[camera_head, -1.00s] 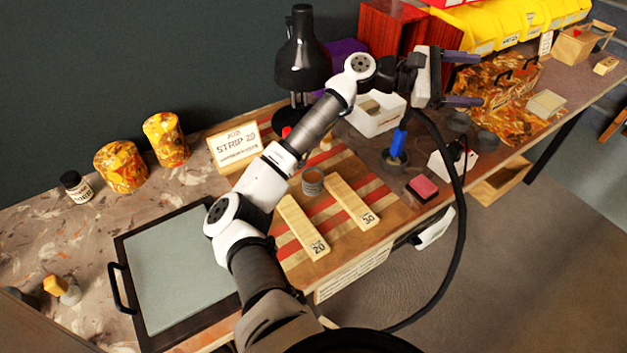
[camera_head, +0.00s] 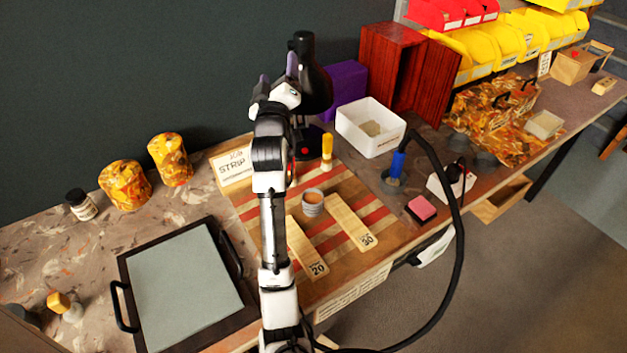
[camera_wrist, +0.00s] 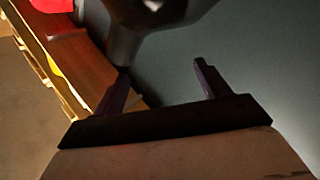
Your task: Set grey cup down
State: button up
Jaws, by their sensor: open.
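A small grey cup (camera_head: 312,202) with a brown filling stands upright on the red-and-tan striped board (camera_head: 350,174), just behind two pale wooden strips. Other dark grey round pieces (camera_head: 485,160) stand farther right on the bench. My gripper (camera_head: 278,72) is raised, pointing up, beside the black lamp, well above and left of the cup. In the wrist view my gripper (camera_wrist: 160,67) is open with nothing between its fingers. No cup shows clearly in the wrist view.
The black lamp (camera_head: 316,85) is close to my gripper and also fills the top of the wrist view (camera_wrist: 150,14). The job sign (camera_head: 232,168), yellow-handled tool (camera_head: 327,150), white box (camera_head: 369,136) and wooden strips (camera_head: 351,222) surround the cup.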

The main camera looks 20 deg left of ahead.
jog(key=s+a+f+n+g+h, duration=0.1)
jog(key=s+f+n+g+h, duration=0.2)
jog(key=f+n, duration=0.4)
jog(key=n+g+h+p, duration=0.1)
jog(key=n+g+h, duration=0.3)
jog(key=n+h, duration=0.65)
send_near(315, 197)
jog(key=w+d+n+y, duration=0.1)
jog(key=w+d+n+y+p, duration=0.1)
jog(key=y, duration=0.1)
jog(key=shift+w+d, duration=0.15)
jog(key=shift+d, duration=0.2)
jog(key=shift+p+x, duration=1.05)
jog(key=shift+x, duration=1.75)
jog(key=shift+a+f, duration=0.1)
jog(key=shift+f, duration=0.05)
jog(key=c, duration=1.2)
notch_tip(315, 197, up, 20)
jog(key=shift+b, duration=0.75)
